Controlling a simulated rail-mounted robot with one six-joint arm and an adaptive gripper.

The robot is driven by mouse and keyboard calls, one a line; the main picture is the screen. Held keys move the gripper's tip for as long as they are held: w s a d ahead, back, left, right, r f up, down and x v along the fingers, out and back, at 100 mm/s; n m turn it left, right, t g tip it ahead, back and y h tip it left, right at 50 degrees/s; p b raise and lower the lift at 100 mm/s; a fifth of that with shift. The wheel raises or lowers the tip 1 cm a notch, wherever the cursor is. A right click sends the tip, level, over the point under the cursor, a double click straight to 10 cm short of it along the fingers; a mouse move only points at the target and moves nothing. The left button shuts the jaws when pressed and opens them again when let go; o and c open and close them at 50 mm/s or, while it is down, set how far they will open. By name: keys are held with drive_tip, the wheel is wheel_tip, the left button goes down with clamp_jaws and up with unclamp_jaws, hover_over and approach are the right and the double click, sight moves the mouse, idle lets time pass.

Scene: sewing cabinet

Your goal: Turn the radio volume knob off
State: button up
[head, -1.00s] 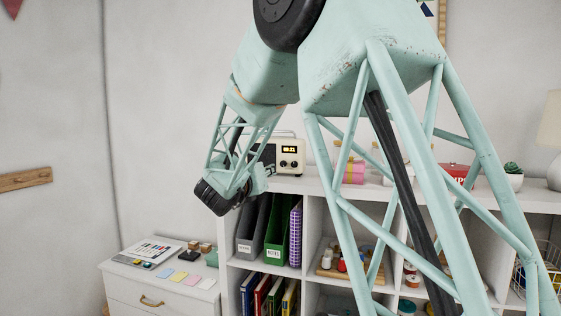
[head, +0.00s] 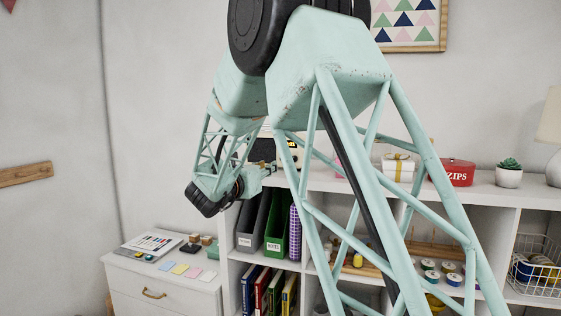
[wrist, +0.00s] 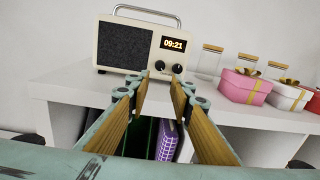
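The radio (wrist: 125,46) is cream with a dark speaker grille, a top handle and a clock reading 09:21. It stands on the white cabinet top. Two dark knobs, a left knob (wrist: 160,66) and a right knob (wrist: 178,68), sit below the clock; I cannot tell which is for volume. My gripper (wrist: 161,82) is open and empty in the wrist view, its wooden-padded fingers pointing toward the knobs, apart from the radio. In the head view my arm hides most of the radio (head: 265,149), and my gripper (head: 270,170) is small beside it.
Right of the radio stand glass jars (wrist: 210,60), a pink gift box (wrist: 246,86) and a white gift box (wrist: 288,96). Below the cabinet top (wrist: 70,78) are binders (head: 279,225). A low drawer unit (head: 165,290) with papers stands at the left.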

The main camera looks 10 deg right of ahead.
sight(282, 158)
drive_tip(key=shift+p+x, duration=1.5)
drive_tip(key=shift+x, duration=5.25)
drive_tip(key=shift+c, duration=0.2)
drive_tip(key=c, duration=0.6)
